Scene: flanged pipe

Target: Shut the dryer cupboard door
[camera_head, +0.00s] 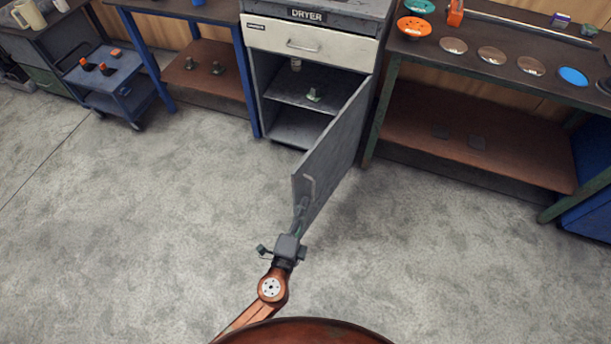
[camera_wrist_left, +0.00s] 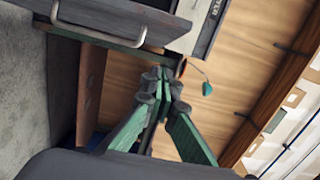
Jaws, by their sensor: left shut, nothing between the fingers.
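The grey cupboard door (camera_head: 335,140) under the dryer (camera_head: 307,15) stands wide open. It swings out from the cupboard's right side toward me. Its bar handle (camera_head: 309,187) is near the free edge, and shows large in the left wrist view (camera_wrist_left: 98,40). My left gripper (camera_head: 301,206) overlaps the lower free end of the door in the head view; I cannot tell whether it touches. In the left wrist view its green-padded fingers (camera_wrist_left: 166,85) are shut and empty, beside the door panel. My right gripper is not in view.
The open cupboard (camera_head: 290,125) holds a small green part (camera_head: 315,95) on its shelf. A white drawer (camera_head: 310,42) above is shut. A workbench with discs (camera_head: 492,55) stands right, a blue trolley (camera_head: 108,80) left. The concrete floor around the door is clear.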

